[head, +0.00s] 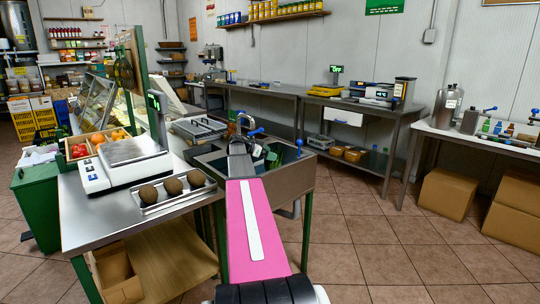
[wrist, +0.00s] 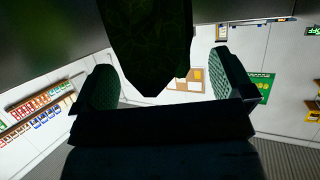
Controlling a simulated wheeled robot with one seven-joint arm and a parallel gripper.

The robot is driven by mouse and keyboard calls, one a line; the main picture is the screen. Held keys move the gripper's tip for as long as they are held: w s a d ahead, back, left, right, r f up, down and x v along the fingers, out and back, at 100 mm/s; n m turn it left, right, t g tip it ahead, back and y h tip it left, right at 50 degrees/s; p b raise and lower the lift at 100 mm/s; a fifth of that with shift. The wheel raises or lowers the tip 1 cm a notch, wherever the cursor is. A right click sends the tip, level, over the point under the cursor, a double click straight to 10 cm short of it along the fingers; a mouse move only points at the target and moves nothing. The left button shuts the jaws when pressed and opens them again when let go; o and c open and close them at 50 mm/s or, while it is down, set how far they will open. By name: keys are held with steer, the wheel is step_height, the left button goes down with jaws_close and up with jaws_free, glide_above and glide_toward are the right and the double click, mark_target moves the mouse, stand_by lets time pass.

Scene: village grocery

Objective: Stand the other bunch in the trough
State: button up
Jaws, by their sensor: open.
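The trough (head: 292,190) is a grey metal basin in the middle of the head view, with a tap at its back. My pink arm reaches forward to it, and my gripper (head: 265,153) is at or over its opening, small and partly hidden by the arm. In the wrist view my gripper (wrist: 163,82) has its two green-padded fingers wide apart. A dark green, leafy-textured bunch (wrist: 152,40) hangs down from the top of that view between the fingers. I cannot tell whether it touches the left finger. I cannot make out a second bunch.
Left of the trough, a steel counter (head: 95,215) holds a scale (head: 125,160) and a tray with three brown round items (head: 172,187). A blue-knobbed lever (head: 299,147) stands at the trough's right side. Boxes (head: 447,193) lie under the right table. The floor at front right is clear.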

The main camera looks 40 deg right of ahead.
steer(key=v, duration=1.1)
steer(key=shift+a+r, duration=0.1)
steer(key=shift+a, duration=0.05)
